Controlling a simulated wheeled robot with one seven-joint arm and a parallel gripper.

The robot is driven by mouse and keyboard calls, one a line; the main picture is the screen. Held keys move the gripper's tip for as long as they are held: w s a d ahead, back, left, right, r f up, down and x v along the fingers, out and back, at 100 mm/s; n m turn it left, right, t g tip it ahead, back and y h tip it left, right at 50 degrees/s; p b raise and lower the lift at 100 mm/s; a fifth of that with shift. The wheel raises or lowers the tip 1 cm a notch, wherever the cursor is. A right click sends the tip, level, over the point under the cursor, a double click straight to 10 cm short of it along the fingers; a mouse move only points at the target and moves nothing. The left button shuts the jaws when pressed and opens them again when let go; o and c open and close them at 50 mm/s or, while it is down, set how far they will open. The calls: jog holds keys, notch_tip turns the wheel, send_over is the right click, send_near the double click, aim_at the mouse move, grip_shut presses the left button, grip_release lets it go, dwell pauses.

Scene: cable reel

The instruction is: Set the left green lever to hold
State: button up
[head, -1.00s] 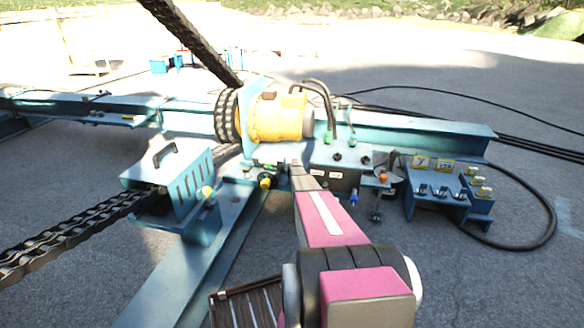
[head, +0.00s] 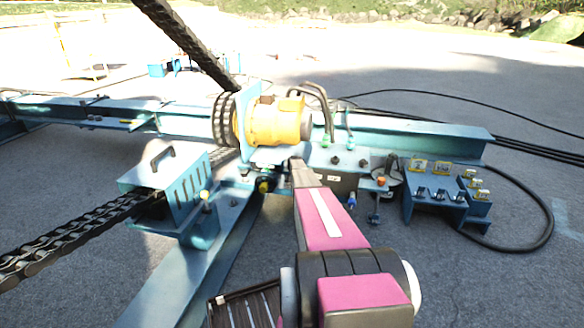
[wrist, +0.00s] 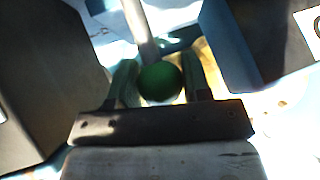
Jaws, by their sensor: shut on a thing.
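In the wrist view, a round green knob (wrist: 160,84) sits on a pale metal lever rod (wrist: 139,28) that runs to the top of the picture. My gripper (wrist: 157,76) has one finger on each side of the knob and is shut on it. In the head view, my pink arm reaches to the machine just below the yellow motor (head: 275,121). It hides the fingertips and the held knob there. I cannot read any hold mark in either view.
A blue beam (head: 420,134) runs behind. Green fittings with black hoses (head: 317,92) stand right of the motor. A blue switch box (head: 437,205) is at right, a chain guard (head: 165,170) at left. Dark housings (wrist: 265,35) flank the knob closely in the wrist view.

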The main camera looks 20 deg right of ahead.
jog(key=o, duration=1.3)
jog(key=shift+w+d, duration=0.1)
jog(key=shift+r, duration=0.1)
jog(key=v, duration=1)
jog(key=shift+s+r, duration=0.15)
jog(key=shift+s, duration=0.25)
